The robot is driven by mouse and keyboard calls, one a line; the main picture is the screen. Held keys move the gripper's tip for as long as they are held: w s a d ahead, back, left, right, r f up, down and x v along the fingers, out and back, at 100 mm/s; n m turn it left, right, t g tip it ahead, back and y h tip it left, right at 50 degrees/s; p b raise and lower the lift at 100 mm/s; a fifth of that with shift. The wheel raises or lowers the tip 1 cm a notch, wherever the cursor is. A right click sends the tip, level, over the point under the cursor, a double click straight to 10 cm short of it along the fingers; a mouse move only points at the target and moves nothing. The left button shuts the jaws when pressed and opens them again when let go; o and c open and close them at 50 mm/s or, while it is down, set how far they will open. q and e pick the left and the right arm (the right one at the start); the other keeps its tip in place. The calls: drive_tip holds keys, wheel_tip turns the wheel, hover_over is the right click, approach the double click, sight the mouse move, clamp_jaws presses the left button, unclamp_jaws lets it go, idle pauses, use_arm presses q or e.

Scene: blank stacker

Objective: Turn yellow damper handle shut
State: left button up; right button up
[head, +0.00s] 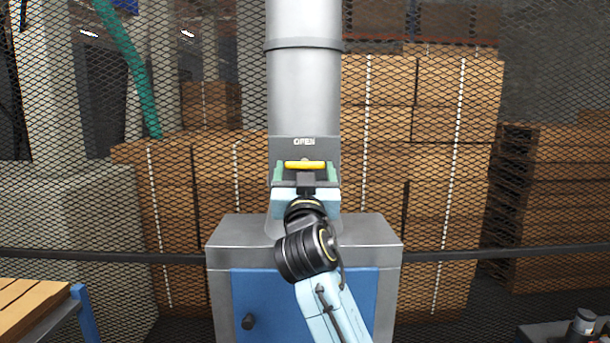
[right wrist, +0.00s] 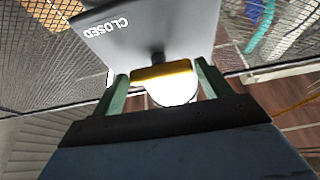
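The yellow damper handle (head: 305,165) lies level across a dark plate on the grey duct, just below the word OPEN. In the right wrist view the handle (right wrist: 163,72) shows as a yellow bar on a dark stem, with a bright white rounded shape below it. My right gripper (head: 305,174) is in front of the plate, its green fingers spread to either side of the handle. In the right wrist view the gripper (right wrist: 161,87) is open, with a gap at the left finger and the right finger very close to the bar. My left gripper is out of view.
The duct (head: 303,90) rises from a metal cabinet (head: 226,255) with a blue door (head: 268,300). The word CLOSED (right wrist: 108,28) shows on the plate. Mesh fencing and stacked boxes (head: 440,200) stand behind. A table with wooden boards (head: 28,305) is at lower left.

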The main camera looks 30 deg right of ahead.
drive_tip(key=o, duration=0.3)
drive_tip(key=shift+b+v, duration=2.35)
drive_tip(key=shift+v, duration=4.4)
drive_tip(key=shift+f, duration=0.1)
